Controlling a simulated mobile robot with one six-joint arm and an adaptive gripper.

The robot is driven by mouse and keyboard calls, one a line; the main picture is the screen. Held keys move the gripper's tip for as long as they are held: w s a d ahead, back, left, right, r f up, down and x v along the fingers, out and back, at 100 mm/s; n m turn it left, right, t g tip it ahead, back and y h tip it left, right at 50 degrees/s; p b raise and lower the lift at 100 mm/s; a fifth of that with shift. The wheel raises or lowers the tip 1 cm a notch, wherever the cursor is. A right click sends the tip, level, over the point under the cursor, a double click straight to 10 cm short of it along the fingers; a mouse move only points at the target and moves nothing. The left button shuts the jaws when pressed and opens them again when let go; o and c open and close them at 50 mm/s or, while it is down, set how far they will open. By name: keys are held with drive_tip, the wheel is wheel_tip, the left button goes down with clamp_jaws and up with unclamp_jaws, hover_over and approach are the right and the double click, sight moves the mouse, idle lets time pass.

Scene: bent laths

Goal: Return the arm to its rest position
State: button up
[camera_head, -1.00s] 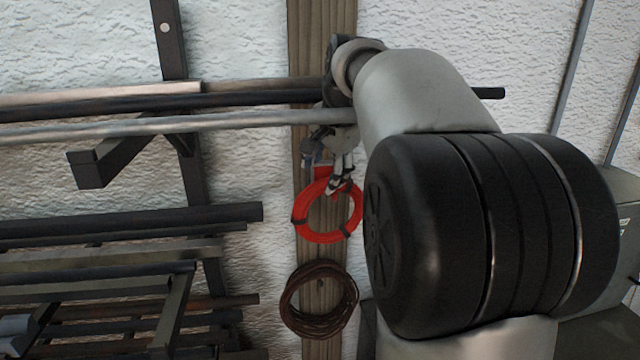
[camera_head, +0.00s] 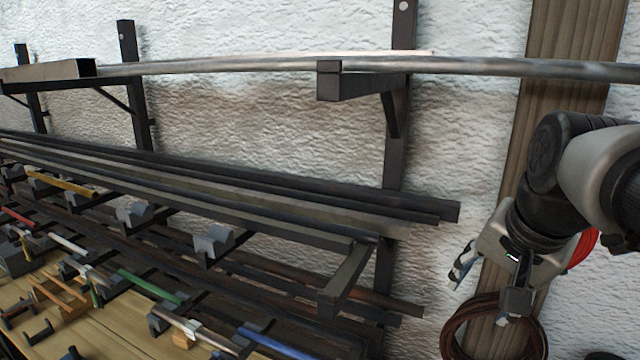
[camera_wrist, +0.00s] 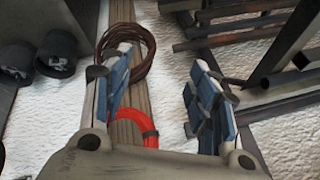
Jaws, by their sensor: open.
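My gripper (camera_head: 487,282) hangs at the right of the head view, fingers pointing down and to the left. It is open with nothing between its fingers. In the wrist view both blue-padded fingers of my gripper (camera_wrist: 160,105) stand wide apart. Behind them are a wooden post (camera_wrist: 125,130), a red coil (camera_wrist: 142,124) and a brown coil (camera_wrist: 130,45). In the head view my arm hides most of the red coil (camera_head: 582,248), and the brown coil (camera_head: 455,335) hangs below my gripper.
A wall rack (camera_head: 392,150) holds long dark bars (camera_head: 300,190) left of my gripper. A long pipe (camera_head: 480,66) crosses above. Two dark round containers (camera_wrist: 58,50) show in the wrist view.

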drive_tip(key=s+a+f+n+b, duration=0.3)
drive_tip(key=s+f+b, duration=0.1)
drive_tip(key=f, duration=0.6)
drive_tip(key=s+a+f+n+b, duration=0.3)
drive_tip(key=s+f+b, duration=0.2)
drive_tip(key=s+f, duration=0.2)
drive_tip(key=s+a+f+n+b, duration=0.3)
drive_tip(key=s+f+b, duration=0.1)
drive_tip(key=f, duration=0.8)
drive_tip(key=shift+s+a+f+g+y, duration=0.35)
drive_tip(key=shift+s+g+y, duration=0.05)
drive_tip(key=shift+s, duration=0.25)
drive_tip(key=shift+c, duration=0.3)
